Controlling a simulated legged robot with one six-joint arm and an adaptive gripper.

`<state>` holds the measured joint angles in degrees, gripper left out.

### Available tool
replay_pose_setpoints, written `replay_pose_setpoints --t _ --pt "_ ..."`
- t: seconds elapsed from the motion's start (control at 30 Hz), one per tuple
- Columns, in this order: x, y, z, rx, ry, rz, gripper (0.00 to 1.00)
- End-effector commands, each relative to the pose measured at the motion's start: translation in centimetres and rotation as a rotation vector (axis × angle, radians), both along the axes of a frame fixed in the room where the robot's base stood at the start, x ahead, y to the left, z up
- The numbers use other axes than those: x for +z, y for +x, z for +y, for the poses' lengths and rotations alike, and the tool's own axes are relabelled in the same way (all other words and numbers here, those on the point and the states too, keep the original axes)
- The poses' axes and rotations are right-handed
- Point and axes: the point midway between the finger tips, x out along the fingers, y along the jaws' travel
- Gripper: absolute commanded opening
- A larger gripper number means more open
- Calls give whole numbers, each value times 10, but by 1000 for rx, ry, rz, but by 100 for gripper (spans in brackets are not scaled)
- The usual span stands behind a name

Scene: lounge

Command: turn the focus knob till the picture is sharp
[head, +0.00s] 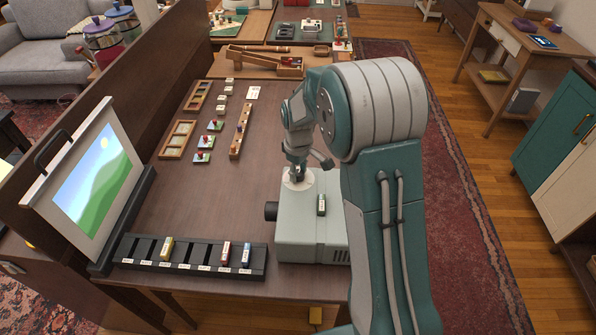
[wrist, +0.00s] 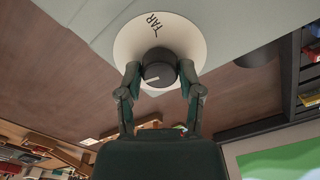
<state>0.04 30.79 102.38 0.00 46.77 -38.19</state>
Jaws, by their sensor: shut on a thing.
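The focus knob (wrist: 158,70) is a dark round knob with a white pointer line, set on a pale round dial (wrist: 192,36) marked "FAR". My gripper (wrist: 158,82) has one finger on each side of the knob and is shut on it. In the head view my gripper (head: 297,174) reaches down to the pale dial on top of the grey-green projector (head: 305,234); the knob itself is mostly hidden there. The screen (head: 99,176) at the left shows green hills, a blue sky and a yellow sun, with edges that look fairly clear at this size.
A black slotted rack (head: 190,268) with several small coloured slides stands at the table's front left. Wooden trays (head: 178,139) and small pieces lie farther back on the table. My arm covers the table's right side.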

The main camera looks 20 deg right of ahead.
Motion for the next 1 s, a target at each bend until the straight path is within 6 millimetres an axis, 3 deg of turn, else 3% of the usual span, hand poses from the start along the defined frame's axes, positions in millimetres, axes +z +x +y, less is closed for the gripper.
replay_pose_setpoints --t 0.03,0.07,0.13,0.6,0.77,1.0 --pt "-2 -1 0 0 0 4 0" --pt "-2 -1 0 0 0 4 52" --pt "-2 -1 0 1 0 3 82" --pt "5 0 0 1 0 0 82" --pt "30 0 0 1 -1 -4 82" --pt "81 1 1 1 0 -3 82"
